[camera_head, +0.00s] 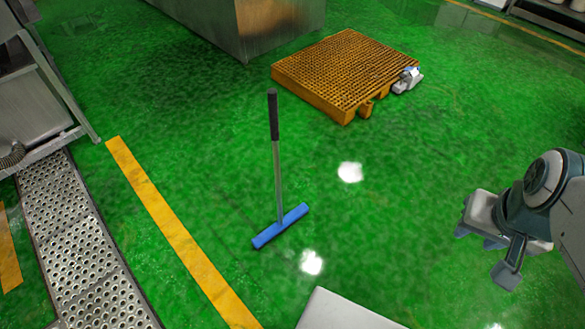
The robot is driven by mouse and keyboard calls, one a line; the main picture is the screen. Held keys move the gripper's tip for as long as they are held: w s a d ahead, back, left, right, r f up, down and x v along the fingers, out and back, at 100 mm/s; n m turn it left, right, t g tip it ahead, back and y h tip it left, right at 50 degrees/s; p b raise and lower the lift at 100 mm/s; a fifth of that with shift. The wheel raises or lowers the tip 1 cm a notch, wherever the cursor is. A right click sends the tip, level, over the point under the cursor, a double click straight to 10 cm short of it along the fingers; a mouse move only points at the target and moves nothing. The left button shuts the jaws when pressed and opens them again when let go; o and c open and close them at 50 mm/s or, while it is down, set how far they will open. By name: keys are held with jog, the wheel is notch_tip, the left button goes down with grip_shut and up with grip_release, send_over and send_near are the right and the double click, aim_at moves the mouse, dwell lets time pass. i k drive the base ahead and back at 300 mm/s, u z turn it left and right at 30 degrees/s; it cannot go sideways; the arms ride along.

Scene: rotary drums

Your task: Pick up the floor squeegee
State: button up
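The floor squeegee (278,185) stands near the middle of the camera_head view. It has a blue head (281,226) on the green floor, a thin grey pole and a black grip (273,115) at the top. The pole looks close to upright. My gripper (487,252) is at the right, well apart from the squeegee, with clear floor between them. Its dark fingers look spread, with nothing seen between them. Part of the gripper is hidden behind my own wrist.
An orange slatted pallet (345,70) with a small grey-white item (408,80) at its edge lies behind the squeegee. A steel cabinet (270,25) stands at the back. A perforated metal strip (80,240) and yellow floor line (175,230) run along the left. Floor around the squeegee is clear.

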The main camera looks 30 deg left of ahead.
aim_at(283, 223)
jog(key=u, duration=0.85)
jog(key=i, duration=0.9)
jog(key=u, duration=0.9)
